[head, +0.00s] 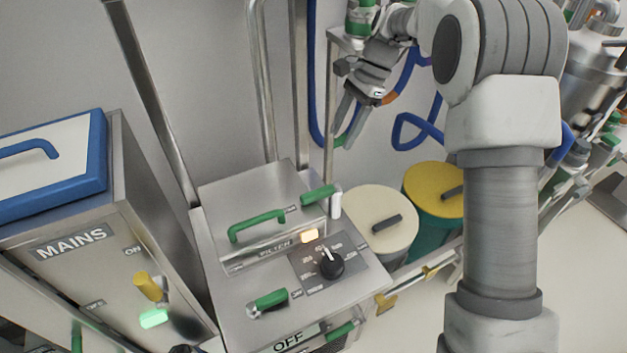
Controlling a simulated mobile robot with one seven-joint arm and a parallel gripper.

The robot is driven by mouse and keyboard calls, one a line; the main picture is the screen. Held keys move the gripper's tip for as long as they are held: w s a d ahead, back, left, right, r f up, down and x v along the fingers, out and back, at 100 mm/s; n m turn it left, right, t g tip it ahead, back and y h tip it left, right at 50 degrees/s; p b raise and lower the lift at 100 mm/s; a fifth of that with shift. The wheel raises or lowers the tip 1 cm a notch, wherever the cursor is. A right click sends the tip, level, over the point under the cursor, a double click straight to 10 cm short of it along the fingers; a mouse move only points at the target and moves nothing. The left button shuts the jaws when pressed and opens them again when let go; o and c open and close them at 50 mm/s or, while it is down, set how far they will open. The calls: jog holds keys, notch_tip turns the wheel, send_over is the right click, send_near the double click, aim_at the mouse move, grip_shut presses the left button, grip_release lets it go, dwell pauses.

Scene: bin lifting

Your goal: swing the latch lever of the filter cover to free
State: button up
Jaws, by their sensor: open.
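The filter cover (240,190) is a metal lid with a FILTER label on its front edge, and it looks closed. A green bail handle (258,226) stands on its front part. A green lever (318,195) sits at the cover's right edge, beside a small white upright part (336,205); it looks like the latch lever. Small text near it is too small to read. My gripper (347,126) is open and empty, fingers pointing down, above and behind the lever and apart from it.
A rotary knob (332,265) and a second green lever (270,299) lie in front of the cover. A MAINS cabinet (90,255) stands left. Cream (378,222) and yellow-lidded (436,190) drums stand right. Vertical metal posts (262,80) and blue hoses (420,130) are behind.

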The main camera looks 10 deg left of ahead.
aim_at(316, 192)
jog(key=x, duration=1.7)
jog(key=shift+p, duration=0.4)
grip_shut()
jog(key=shift+d, duration=0.1)
dwell(0.3)
